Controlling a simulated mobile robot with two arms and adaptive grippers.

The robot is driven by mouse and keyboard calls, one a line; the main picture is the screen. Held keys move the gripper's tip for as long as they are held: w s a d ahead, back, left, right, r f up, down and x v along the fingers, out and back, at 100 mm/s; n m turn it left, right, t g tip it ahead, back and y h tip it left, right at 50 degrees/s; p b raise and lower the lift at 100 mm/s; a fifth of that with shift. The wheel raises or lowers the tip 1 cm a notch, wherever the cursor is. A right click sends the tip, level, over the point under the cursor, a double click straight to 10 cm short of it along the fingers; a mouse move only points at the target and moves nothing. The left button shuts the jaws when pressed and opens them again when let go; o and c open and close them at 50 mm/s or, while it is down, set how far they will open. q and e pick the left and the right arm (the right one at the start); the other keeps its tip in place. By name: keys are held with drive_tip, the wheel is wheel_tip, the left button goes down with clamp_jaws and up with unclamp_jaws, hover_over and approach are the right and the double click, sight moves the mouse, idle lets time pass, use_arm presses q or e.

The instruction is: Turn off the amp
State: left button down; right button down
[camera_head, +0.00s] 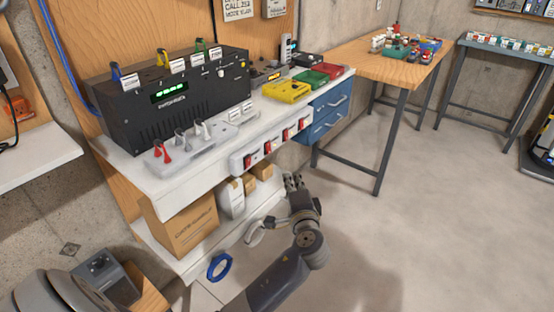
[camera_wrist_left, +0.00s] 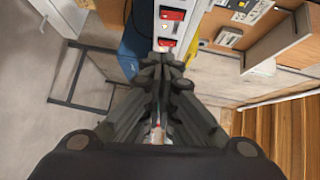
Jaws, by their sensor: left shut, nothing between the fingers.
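A black device with a lit green display (camera_head: 170,96), possibly the amp, stands on the white workbench in the head view. A white switch strip (camera_head: 258,154) with several red rocker switches is fixed to the bench's front edge. My left gripper (camera_head: 293,182) is shut and empty, in front of and below the right part of the strip. In the left wrist view, the shut fingertips (camera_wrist_left: 163,57) are just below a red switch (camera_wrist_left: 166,42) in the picture; whether they touch is unclear. My right gripper is not in view.
Yellow (camera_head: 286,92), green (camera_head: 311,77) and red bins stand on the bench's right part, above blue drawers (camera_head: 325,117). A cardboard box (camera_head: 182,222) and a blue tape roll (camera_head: 219,267) are on the lower shelf.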

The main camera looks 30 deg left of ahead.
use_arm(q)
drive_tip(key=s+a+p+x, duration=0.1)
drive_tip(key=a+x, duration=0.1)
drive_tip(key=x, duration=1.1)
drive_tip(key=shift+s+p, duration=0.35)
drive_tip(key=shift+s, duration=0.1)
drive_tip(key=shift+f, duration=0.15)
drive_tip(key=b, duration=0.1)
drive_tip(key=a+b, duration=0.1)
drive_tip(key=shift+f+m+y+b, duration=0.2)
drive_tip(key=shift+m+y+b, duration=0.1)
drive_tip(key=shift+y, duration=0.1)
drive_tip(key=v, duration=1.2)
drive_tip(key=shift+f+t, duration=0.2)
drive_tip(key=shift+t, duration=0.1)
